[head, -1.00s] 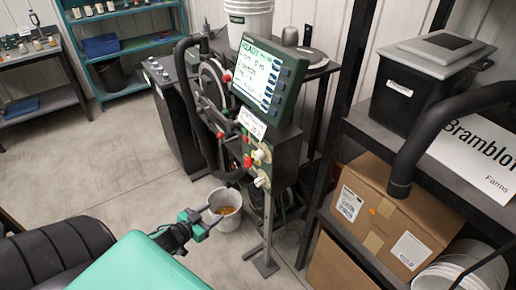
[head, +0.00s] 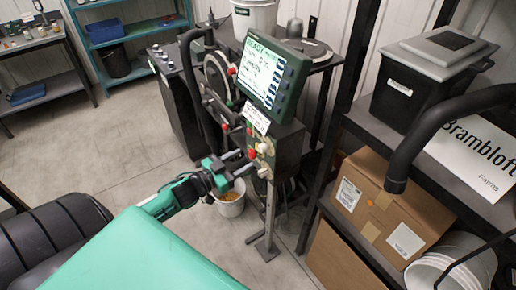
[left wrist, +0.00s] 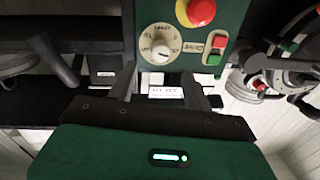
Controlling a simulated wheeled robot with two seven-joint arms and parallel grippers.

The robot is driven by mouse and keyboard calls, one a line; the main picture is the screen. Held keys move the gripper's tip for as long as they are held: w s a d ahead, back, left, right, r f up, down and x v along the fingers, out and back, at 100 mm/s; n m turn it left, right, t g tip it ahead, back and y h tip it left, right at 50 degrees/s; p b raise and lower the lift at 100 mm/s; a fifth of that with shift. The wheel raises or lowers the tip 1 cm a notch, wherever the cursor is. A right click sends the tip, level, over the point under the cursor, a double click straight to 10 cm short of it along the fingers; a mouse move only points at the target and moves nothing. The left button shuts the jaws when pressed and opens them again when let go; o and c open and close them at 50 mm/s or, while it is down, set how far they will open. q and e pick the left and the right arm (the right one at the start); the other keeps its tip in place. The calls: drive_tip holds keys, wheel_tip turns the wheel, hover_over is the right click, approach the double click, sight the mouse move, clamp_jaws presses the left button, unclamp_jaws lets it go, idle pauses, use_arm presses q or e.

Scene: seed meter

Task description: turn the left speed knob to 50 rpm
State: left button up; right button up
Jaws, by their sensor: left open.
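A control box with a screen (head: 265,82) stands on a post. Two cream knobs show on its lower panel, an upper one (head: 264,148) and a lower one (head: 265,172); I cannot tell which is the left speed knob. My left gripper (head: 249,160) is open and its fingers point at this panel. In the left wrist view a cream knob (left wrist: 160,51) sits on a marked round dial, just beyond and between the open fingertips (left wrist: 158,74). I cannot tell whether they touch it. The dial lettering is too small to read surely. My right gripper is not in view.
A red button (left wrist: 198,12) and a red and green switch (left wrist: 213,48) are close right of the knob in the left wrist view. A white bucket (head: 231,205) stands below the panel. Shelves with a cardboard box (head: 385,215) are at the right. The floor at left is clear.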

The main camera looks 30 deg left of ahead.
sight(260, 150)
use_arm(q)
drive_tip(key=shift+p+x, duration=1.2)
drive_tip(key=shift+x, duration=2.55)
drive_tip(key=shift+c, duration=0.2)
drive_tip(key=c, duration=0.9)
